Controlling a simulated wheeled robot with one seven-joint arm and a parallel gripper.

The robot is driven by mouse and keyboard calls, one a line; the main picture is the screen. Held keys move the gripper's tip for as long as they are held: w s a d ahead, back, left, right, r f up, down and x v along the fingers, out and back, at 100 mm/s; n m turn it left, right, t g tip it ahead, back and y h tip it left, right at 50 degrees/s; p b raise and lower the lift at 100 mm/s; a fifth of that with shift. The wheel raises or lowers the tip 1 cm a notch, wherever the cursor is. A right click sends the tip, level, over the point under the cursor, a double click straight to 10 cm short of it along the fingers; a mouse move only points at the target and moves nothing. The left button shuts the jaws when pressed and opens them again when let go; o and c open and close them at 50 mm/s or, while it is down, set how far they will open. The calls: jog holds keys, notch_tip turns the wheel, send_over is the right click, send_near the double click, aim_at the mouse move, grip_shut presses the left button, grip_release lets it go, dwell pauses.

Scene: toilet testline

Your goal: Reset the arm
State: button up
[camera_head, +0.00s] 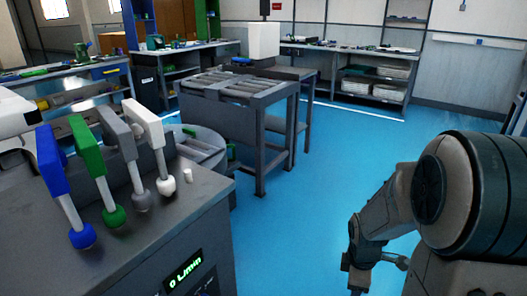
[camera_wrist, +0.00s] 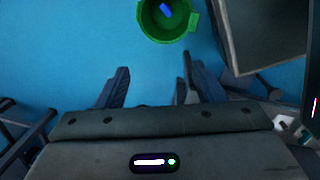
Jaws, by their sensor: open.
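My arm reaches in from the right side of the head view, and my gripper (camera_head: 372,274) hangs low over the blue floor. In the wrist view my gripper (camera_wrist: 158,77) has its two dark fingers well apart. Nothing is between them but blue floor. No object is held. Part of the gripper is hard to make out in the head view.
A grey test station (camera_head: 150,245) with blue, green, grey and white handles stands at left. A roller table (camera_head: 240,88) stands mid-view. The wrist view shows a green bin (camera_wrist: 146,24) holding something blue, beside a grey box-like edge (camera_wrist: 232,45). Floor between is clear.

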jog(key=s+a+r+m+p, duration=0.2)
jog(key=r+p, duration=0.5)
jog(key=r, duration=0.5)
jog(key=s+a+r+m+t+p, duration=0.1)
jog(key=s+a+r+m+p, duration=0.2)
jog(key=r, duration=0.9)
jog(key=s+a+r+m+t+y+p, duration=0.1)
jog(key=s+a+r+m+p, duration=0.2)
jog(key=s+r+m+p, duration=0.3)
notch_tip(320, 180, up, 7)
jog(key=m+p, duration=0.3)
jog(key=p, duration=0.1)
jog(key=shift+a+p, duration=0.2)
jog(key=shift+p, duration=0.2)
